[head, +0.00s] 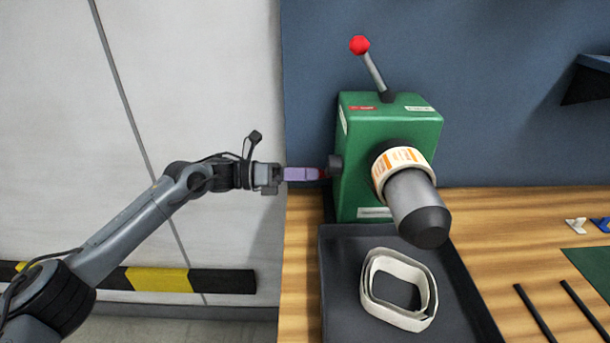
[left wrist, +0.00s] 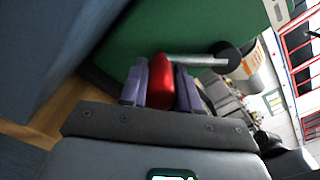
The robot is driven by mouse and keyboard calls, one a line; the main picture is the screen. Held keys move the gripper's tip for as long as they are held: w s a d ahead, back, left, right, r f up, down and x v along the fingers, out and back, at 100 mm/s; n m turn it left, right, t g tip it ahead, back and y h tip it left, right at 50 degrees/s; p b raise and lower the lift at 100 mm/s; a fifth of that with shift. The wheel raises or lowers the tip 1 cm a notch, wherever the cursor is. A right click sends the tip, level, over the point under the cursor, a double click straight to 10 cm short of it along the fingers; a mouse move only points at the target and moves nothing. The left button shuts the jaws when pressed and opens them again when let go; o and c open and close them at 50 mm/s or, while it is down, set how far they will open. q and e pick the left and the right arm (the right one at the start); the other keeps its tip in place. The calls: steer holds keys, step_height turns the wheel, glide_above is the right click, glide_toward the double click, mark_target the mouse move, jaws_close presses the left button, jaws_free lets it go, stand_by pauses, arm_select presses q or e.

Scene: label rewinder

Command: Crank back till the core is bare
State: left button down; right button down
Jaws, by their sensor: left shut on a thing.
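The green rewinder (head: 388,150) stands on the wooden bench, with a red-knobbed lever (head: 375,70) on top. Its grey core spindle (head: 412,198) points forward and carries a band of labels (head: 400,166) near the housing. The crank handle has a red grip (left wrist: 162,82) on a metal rod (left wrist: 200,61), on the rewinder's left side. My left gripper (head: 305,174) has its purple fingers on either side of the red grip and is shut on it. In the head view the fingers hide most of the grip. My right gripper is not in view.
A black tray (head: 335,290) sits below the spindle and holds a loose loop of pale strip (head: 367,292). Black rods (head: 535,313), a green mat (head: 590,268) and small clips lie at the right. A dark shelf (head: 590,80) juts out at upper right.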

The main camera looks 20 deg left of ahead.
arm_select(q)
steer(key=c, duration=0.8)
jaws_free()
steer(key=shift+w, duration=0.15)
steer(key=shift+a, duration=0.1)
steer(key=shift+a+r, duration=0.1)
steer(key=shift+a, duration=0.1)
steer(key=p+v, duration=0.3)
steer(key=v, duration=0.7)
steer(key=shift+s+p, duration=0.2)
steer(key=shift+p, duration=0.1)
steer(key=shift+a, duration=0.1)
